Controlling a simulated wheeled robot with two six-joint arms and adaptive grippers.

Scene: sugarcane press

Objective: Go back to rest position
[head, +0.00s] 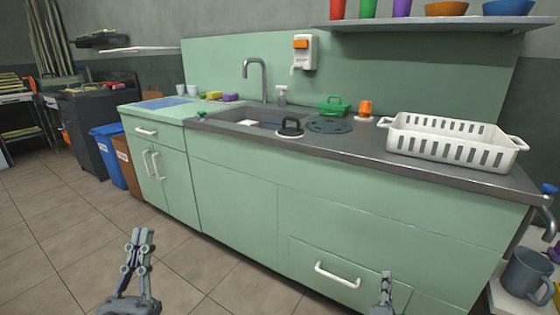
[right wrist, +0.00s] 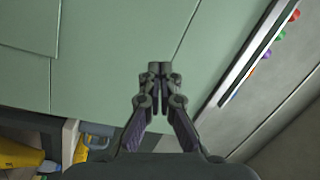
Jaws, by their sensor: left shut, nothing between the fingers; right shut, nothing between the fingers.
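My left gripper (head: 139,250) is at the lower left of the head view, over the tiled floor. Its fingers are together and hold nothing. My right gripper (head: 386,282) shows only in part at the bottom of the head view, in front of the green cabinet's lower drawer. In the right wrist view my right gripper (right wrist: 160,72) has its fingertips together and empty, with green cabinet panels behind it. Neither gripper is seen touching anything.
The green cabinet (head: 235,205) carries a sink (head: 235,119) and a white basket (head: 450,146). A drawer handle (head: 337,276) sticks out near my right gripper. A grey mug (head: 526,273) stands at the far right. The tiled floor (head: 60,230) at left is clear.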

